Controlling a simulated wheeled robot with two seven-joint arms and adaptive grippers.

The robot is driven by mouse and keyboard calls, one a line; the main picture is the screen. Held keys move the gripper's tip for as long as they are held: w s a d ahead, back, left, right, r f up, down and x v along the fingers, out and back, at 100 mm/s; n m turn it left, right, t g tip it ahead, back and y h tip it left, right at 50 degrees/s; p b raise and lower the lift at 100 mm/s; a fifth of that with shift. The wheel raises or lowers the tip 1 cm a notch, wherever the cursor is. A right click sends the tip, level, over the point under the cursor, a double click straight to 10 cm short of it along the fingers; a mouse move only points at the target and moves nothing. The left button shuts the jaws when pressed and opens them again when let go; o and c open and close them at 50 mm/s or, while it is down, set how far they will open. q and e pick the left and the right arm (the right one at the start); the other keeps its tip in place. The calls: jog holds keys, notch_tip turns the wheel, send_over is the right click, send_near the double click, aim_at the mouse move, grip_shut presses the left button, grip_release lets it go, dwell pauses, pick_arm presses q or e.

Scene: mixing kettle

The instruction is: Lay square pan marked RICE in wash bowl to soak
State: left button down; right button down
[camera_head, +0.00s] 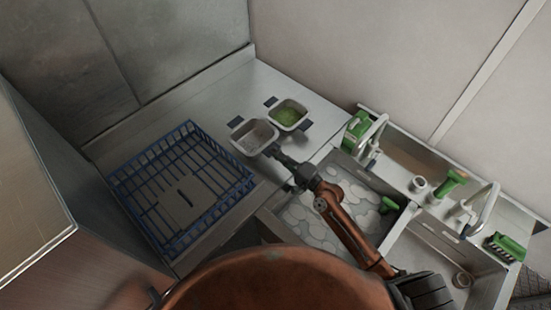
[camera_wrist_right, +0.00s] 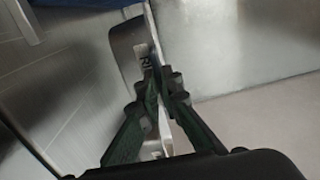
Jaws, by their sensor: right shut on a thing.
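A square pale pan (camera_head: 252,138) with dark handles is at the right end of the steel counter. My right gripper (camera_head: 272,151) is shut on its near right edge. In the right wrist view the pan (camera_wrist_right: 124,48) shows its side, with a partly hidden label whose letters seem to begin "RI". The fingers (camera_wrist_right: 158,82) meet at its edge. I cannot tell whether the pan is lifted. The wash bowl (camera_head: 292,223) is the left sink basin, filled with pale suds, below and right of the pan. My left gripper is not in view.
A second square pan (camera_head: 289,114) with green contents stands just behind the first. A blue wire rack (camera_head: 182,187) is on the left. A green bottle (camera_head: 357,131), taps and green brushes (camera_head: 453,181) line the sink.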

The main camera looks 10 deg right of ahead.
jog(key=f, duration=0.2)
jog(key=f+b, duration=0.1)
jog(key=shift+w+f, duration=0.25)
jog(key=shift+f, duration=0.05)
jog(key=shift+r, duration=0.1)
jog(key=c, duration=2.6)
grip_release()
jog(key=shift+f, duration=0.3)
jog(key=o, duration=0.5)
jog(key=shift+r, duration=0.1)
